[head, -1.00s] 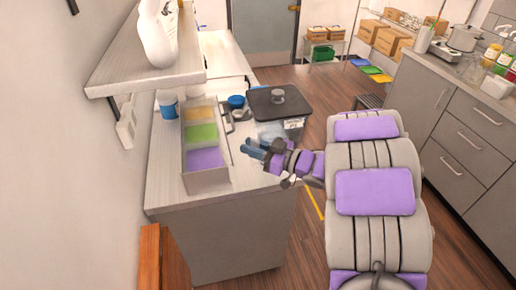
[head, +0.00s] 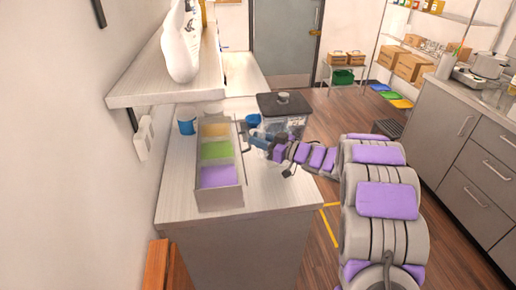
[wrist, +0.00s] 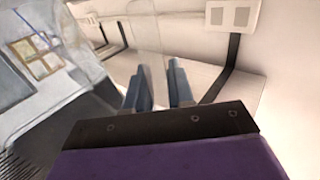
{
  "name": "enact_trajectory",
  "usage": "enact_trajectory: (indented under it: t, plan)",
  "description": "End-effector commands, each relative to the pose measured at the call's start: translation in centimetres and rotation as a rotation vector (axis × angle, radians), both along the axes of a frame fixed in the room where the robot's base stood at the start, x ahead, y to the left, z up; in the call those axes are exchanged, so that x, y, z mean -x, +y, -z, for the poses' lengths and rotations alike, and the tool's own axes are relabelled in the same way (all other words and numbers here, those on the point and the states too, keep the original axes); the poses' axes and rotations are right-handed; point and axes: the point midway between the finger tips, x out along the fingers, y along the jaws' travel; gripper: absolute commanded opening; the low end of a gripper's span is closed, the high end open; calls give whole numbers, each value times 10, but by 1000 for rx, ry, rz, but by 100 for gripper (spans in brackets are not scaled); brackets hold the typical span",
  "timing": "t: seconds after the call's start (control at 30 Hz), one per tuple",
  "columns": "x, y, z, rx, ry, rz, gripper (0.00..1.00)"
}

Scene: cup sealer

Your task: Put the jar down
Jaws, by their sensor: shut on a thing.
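The jar is a clear box-like container with a dark lid (head: 283,104) and a grey knob; its clear body (head: 291,127) shows below the lid, beyond my gripper. My gripper (head: 260,138) is at the near left side of the jar, over the right part of the counter. In the wrist view, the blue fingers (wrist: 158,86) are shut on a clear part of the jar, and see-through walls fill the upper left. The jar's base is hidden by my gripper and arm, so I cannot tell whether it touches the counter.
A long bin (head: 220,200) with yellow, green and purple sections stands left of my gripper on the counter (head: 270,190). A blue cup (head: 187,127) is near the wall. A blue item (head: 253,121) is just left of the jar. A shelf (head: 165,80) overhangs the left. The front counter is clear.

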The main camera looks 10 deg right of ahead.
Motion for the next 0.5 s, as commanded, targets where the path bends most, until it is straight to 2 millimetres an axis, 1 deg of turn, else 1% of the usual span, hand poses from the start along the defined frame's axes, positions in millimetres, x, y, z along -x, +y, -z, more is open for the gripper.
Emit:
enact_trajectory:
  t: [0.2, 0.4, 0.5]
  plan:
    - [-9, 2, -2, 4, -8, 1, 0]
    - [-9, 4, 27, 4, -5, 3, 0]
    - [-9, 4, 34, 5, -5, 1, 0]
